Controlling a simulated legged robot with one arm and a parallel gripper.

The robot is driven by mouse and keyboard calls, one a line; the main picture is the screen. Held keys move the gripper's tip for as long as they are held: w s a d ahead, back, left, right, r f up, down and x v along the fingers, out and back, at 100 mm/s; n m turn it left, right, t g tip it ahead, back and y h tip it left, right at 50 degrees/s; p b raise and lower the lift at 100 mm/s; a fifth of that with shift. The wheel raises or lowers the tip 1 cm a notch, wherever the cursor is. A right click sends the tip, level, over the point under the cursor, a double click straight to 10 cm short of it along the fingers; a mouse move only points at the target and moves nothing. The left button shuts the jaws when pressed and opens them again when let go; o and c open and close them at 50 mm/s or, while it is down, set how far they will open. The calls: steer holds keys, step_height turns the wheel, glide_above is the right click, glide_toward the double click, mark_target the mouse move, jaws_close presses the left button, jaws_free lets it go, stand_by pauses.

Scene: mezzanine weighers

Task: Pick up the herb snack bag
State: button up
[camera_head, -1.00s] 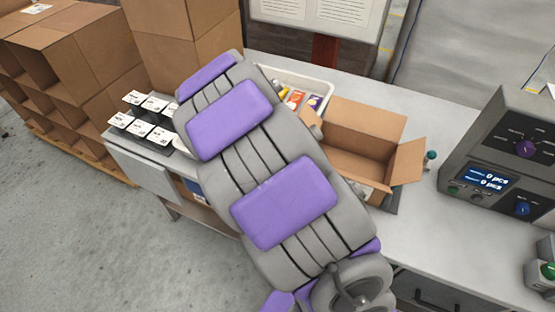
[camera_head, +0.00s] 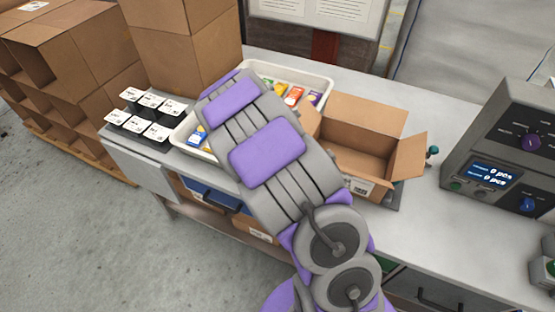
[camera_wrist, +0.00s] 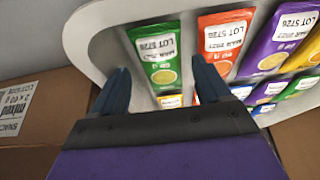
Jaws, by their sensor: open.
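A green snack bag (camera_wrist: 160,58), the likely herb one, lies in a white tray (camera_wrist: 82,35) in the wrist view; its printed label reads upside down and I cannot make out a flavour name. My gripper (camera_wrist: 163,80) is open, with its two dark fingertips to either side of the green bag's lower part and nothing held. The right fingertip is close to an orange bag (camera_wrist: 223,42). In the head view the tray (camera_head: 300,73) stands on the bench, partly hidden by my arm, and my gripper is out of sight behind that arm.
Purple (camera_wrist: 275,45) and yellow (camera_wrist: 305,48) bags lie to the right. An open cardboard box (camera_head: 365,112) stands right of the tray, and a weigher (camera_head: 500,150) farther right. Several label cards (camera_head: 145,115) stand left.

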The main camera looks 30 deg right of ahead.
steer(key=b+x, duration=0.1)
steer(key=x, duration=0.3)
steer(key=shift+w+f, duration=0.2)
steer(key=shift+f, duration=0.1)
steer(key=shift+d, duration=0.15)
steer(key=shift+s, duration=0.1)
steer(key=c, duration=1.1)
steer(key=shift+r, duration=0.1)
